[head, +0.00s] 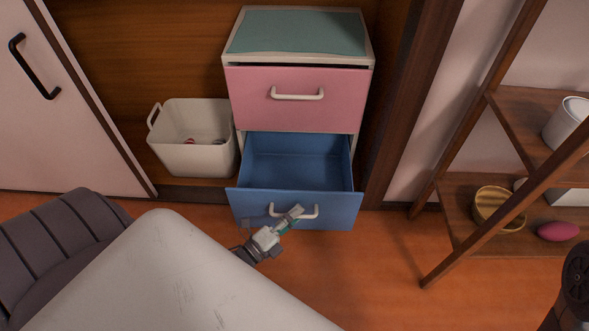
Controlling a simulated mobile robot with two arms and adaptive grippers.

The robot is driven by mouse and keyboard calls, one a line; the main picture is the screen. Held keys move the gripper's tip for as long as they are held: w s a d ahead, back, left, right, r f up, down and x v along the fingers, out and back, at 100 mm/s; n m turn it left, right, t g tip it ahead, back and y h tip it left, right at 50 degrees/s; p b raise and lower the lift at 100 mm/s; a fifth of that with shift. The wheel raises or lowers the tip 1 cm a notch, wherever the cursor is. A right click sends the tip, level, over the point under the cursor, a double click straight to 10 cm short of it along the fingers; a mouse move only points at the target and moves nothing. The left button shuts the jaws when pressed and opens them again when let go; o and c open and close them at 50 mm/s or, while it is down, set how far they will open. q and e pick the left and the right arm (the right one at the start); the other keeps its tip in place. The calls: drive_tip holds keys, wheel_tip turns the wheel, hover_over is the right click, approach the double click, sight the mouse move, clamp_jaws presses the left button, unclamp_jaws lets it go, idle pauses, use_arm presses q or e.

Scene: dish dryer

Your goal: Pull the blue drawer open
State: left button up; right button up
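The blue drawer (290,203) is the lower drawer of a small white cabinet (232,60). It stands pulled out, and its inside looks empty. Its white handle (309,212) is on the front face. My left gripper (292,219) is at this handle, in front of its middle, and partly covers it. Whether its fingers are closed around the handle is too small to tell. My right gripper is not in view; only a dark part of my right arm shows at the lower right edge.
The pink drawer (300,115) above is nearly shut, with a thin dark gap at its top. A white bin (192,155) with small items stands left of the cabinet. A wooden shelf (465,215) stands at the right. The orange floor (375,270) before the drawer is clear.

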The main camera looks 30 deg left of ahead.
use_arm(q)
drive_tip(key=shift+s, duration=0.1)
drive_tip(key=v, duration=1.2)
drive_tip(key=shift+r, duration=0.15)
